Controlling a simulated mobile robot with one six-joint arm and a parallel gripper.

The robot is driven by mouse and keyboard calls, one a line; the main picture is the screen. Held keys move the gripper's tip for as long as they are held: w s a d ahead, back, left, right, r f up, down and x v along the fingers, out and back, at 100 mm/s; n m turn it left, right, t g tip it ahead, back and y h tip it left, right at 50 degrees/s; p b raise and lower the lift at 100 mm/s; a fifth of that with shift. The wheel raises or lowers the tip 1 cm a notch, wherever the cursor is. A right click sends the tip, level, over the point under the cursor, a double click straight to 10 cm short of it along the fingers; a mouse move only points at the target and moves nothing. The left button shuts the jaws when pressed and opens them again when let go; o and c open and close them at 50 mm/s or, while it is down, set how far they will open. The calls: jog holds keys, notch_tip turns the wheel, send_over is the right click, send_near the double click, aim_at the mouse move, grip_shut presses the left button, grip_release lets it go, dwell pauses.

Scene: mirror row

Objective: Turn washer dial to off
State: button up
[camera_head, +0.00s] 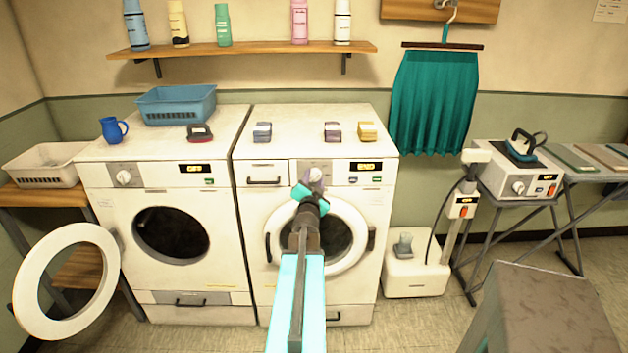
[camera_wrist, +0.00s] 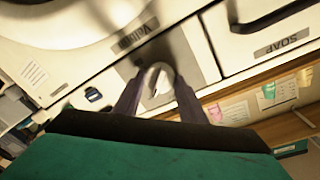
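The right washer (camera_head: 375,210) has its round white door closed and its display (camera_head: 367,167) reads END. Its dial (camera_head: 316,174) sits left of that display, partly covered by my gripper (camera_head: 312,182). In the wrist view the white dial (camera_wrist: 157,83) lies between the two dark fingers of my gripper (camera_wrist: 158,85), one on each side. The fingers are apart. I cannot make out clear contact with the dial, and its pointer mark is hard to read.
The left machine (camera_head: 225,230) shows OFF, and its round door (camera_head: 68,280) hangs open to the left. A soap drawer (camera_head: 263,172) is left of the dial. Small coloured stacks (camera_head: 332,131) stand on top.

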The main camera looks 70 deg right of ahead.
jog(key=shift+w+r, duration=0.15)
jog(key=shift+f+n, duration=0.2)
jog(key=shift+n, duration=0.2)
jog(key=n+b, duration=0.2)
jog(key=n, duration=0.1)
jog(key=n+b, duration=0.1)
jog(key=n, duration=0.1)
jog(key=shift+f+t, duration=0.3)
jog(key=n+b, duration=0.2)
jog(key=shift+n+h, duration=0.3)
jog(key=shift+r+n+b, duration=0.1)
jog(key=shift+n+b, duration=1)
jog(key=shift+b, duration=0.1)
jog(key=shift+t, duration=0.3)
jog(key=shift+r, duration=0.1)
